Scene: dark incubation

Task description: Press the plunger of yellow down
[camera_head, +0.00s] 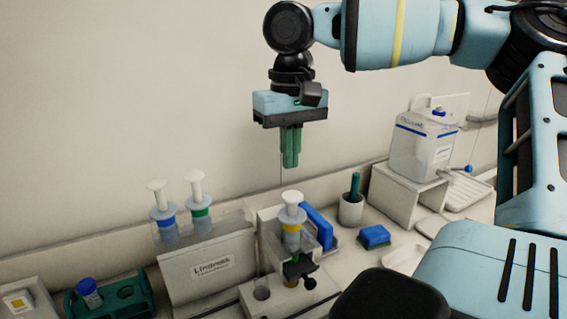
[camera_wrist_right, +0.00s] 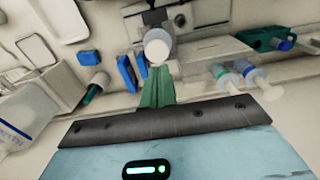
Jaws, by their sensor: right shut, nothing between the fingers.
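The yellow-banded syringe (camera_head: 291,225) stands upright in a holder in the head view, its white plunger raised with a round top. In the right wrist view its white plunger top (camera_wrist_right: 157,46) shows just beyond the fingertips. My right gripper (camera_head: 290,163) points straight down with its green fingers shut and empty, above the plunger top and apart from it. The fingers also show in the right wrist view (camera_wrist_right: 158,72). A blue-banded syringe (camera_head: 165,215) and a green-banded syringe (camera_head: 198,205) stand in a labelled white rack to the left. My left gripper is not in view.
The white rack (camera_head: 190,282) stands left of the yellow syringe's holder. A green tube rack (camera_head: 135,300) with a blue-capped tube is at far left. A blue block (camera_head: 374,236), a white cup (camera_head: 351,210) and a large container (camera_head: 424,148) are to the right.

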